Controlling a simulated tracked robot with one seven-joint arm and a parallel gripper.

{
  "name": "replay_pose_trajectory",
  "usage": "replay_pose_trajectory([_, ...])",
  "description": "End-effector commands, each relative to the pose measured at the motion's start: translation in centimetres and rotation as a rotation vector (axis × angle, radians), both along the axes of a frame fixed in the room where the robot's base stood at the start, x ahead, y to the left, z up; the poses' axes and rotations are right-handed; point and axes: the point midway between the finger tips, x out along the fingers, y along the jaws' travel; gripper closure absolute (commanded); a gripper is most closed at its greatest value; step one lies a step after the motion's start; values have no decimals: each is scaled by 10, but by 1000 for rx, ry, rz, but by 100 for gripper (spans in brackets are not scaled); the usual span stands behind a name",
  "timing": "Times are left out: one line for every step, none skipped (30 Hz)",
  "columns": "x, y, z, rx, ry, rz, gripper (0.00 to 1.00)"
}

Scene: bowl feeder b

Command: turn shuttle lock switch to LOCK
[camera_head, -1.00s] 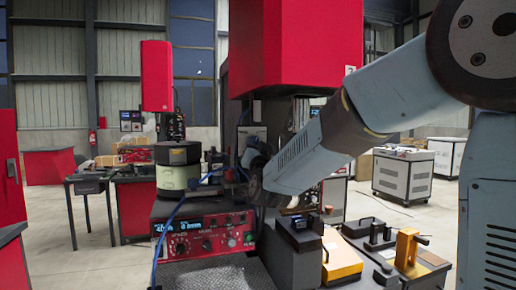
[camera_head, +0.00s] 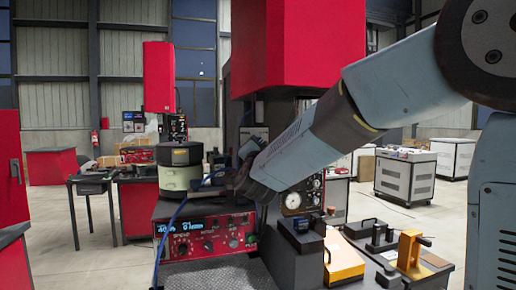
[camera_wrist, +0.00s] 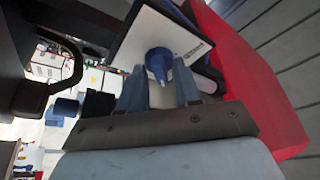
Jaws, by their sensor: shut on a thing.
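In the wrist view a blue switch knob (camera_wrist: 158,62) stands on a white plate (camera_wrist: 150,32) with small dark lettering that I cannot read. My gripper (camera_wrist: 158,88) has its two blue-grey fingers on either side of the knob and is shut on it. The plate appears tilted in this view. Which way the knob points relative to any LOCK marking cannot be made out. In the head view my gripper (camera_head: 232,181) is small and dark, right of the round bowl feeder (camera_head: 179,170), and the switch cannot be made out.
A red control box (camera_head: 205,238) with knobs and a display stands below the feeder, with a blue cable in front. A large red housing (camera_head: 300,45) hangs above my arm. To the right, a bench holds a yellow-topped block (camera_head: 344,260) and an orange clamp fixture (camera_head: 409,250).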

Motion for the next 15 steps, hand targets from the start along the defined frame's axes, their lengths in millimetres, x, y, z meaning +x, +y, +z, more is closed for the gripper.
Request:
replay_pose_trajectory([2, -4, 6, 6, -12, -8, 98])
replay_pose_trajectory([2, -4, 6, 6, -12, -8, 98])
replay_pose_trajectory([2, -5, 6, 6, -12, -9, 98])
replay_pose_trajectory([2, -5, 6, 6, -12, -9, 98])
replay_pose_trajectory([2, -5, 6, 6, -12, -9, 98])
replay_pose_trajectory([2, -5, 6, 6, -12, -9, 98])
replay_pose_trajectory([2, -5, 6, 6, -12, -9, 98])
replay_pose_trajectory([2, -5, 6, 6, -12, -9, 98])
replay_pose_trajectory([2, -5, 6, 6, -12, -9, 64])
replay_pose_trajectory([2, -5, 6, 6, -11, -10, 61])
replay_pose_trajectory([2, -5, 6, 5, -11, -10, 60])
replay_pose_trajectory([2, -4, 5, 4, -9, -8, 60])
replay_pose_trajectory([2, -4, 5, 4, -9, -7, 60])
replay_pose_trajectory([2, -3, 4, 4, -8, -7, 60])
replay_pose_trajectory([1, -3, 4, 4, -7, -6, 60])
